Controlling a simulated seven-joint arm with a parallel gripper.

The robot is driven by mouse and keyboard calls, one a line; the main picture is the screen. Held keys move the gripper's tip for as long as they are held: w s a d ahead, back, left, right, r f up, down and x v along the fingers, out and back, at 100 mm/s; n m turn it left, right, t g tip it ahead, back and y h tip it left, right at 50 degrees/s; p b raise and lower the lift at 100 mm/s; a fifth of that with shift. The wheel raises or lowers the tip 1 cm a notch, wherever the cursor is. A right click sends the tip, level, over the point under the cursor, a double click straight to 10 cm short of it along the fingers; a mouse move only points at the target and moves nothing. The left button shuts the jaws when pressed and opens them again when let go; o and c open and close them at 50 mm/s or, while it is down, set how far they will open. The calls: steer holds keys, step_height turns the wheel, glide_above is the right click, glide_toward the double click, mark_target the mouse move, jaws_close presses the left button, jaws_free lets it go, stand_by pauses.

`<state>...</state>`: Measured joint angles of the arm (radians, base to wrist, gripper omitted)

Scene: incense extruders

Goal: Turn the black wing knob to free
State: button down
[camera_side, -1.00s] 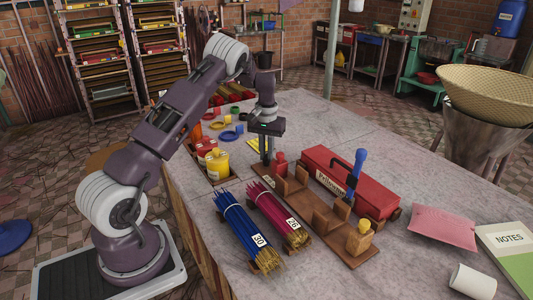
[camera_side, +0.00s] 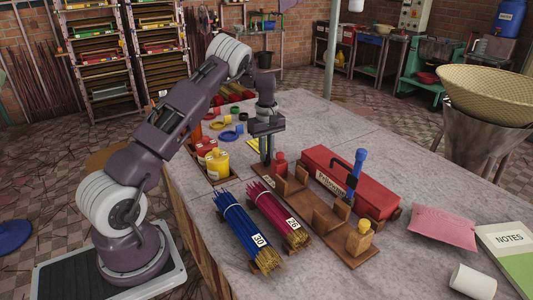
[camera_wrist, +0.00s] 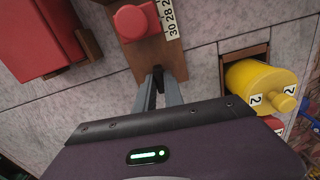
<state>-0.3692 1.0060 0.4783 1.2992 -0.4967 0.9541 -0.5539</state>
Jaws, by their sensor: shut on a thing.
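My gripper (camera_side: 266,162) points down at the far end of the wooden stand (camera_side: 325,217), beside a red knob (camera_side: 280,163). In the wrist view the two grey fingers (camera_wrist: 158,78) are close together over the end of the wooden board (camera_wrist: 165,60). They are shut on a small dark thing between them, which I take to be the black wing knob (camera_wrist: 159,80). The fingers hide most of it, so its angle cannot be told. The red knob (camera_wrist: 135,22) stands on the board just ahead, next to a number scale (camera_wrist: 168,18).
A red box (camera_side: 335,175) and blue-handled tool (camera_side: 356,170) stand right of the stand. Blue and magenta stick bundles (camera_side: 240,225) lie in front. A yellow container (camera_side: 217,162) sits in a table recess on the left; it also shows in the wrist view (camera_wrist: 258,83).

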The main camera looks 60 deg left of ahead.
steer(key=shift+r+n, duration=0.1)
steer(key=shift+n, duration=0.4)
steer(key=c, duration=1.4)
jaws_free()
steer(key=shift+c, duration=0.2)
step_height(320, 180, up, 7)
steer(key=shift+r, duration=0.1)
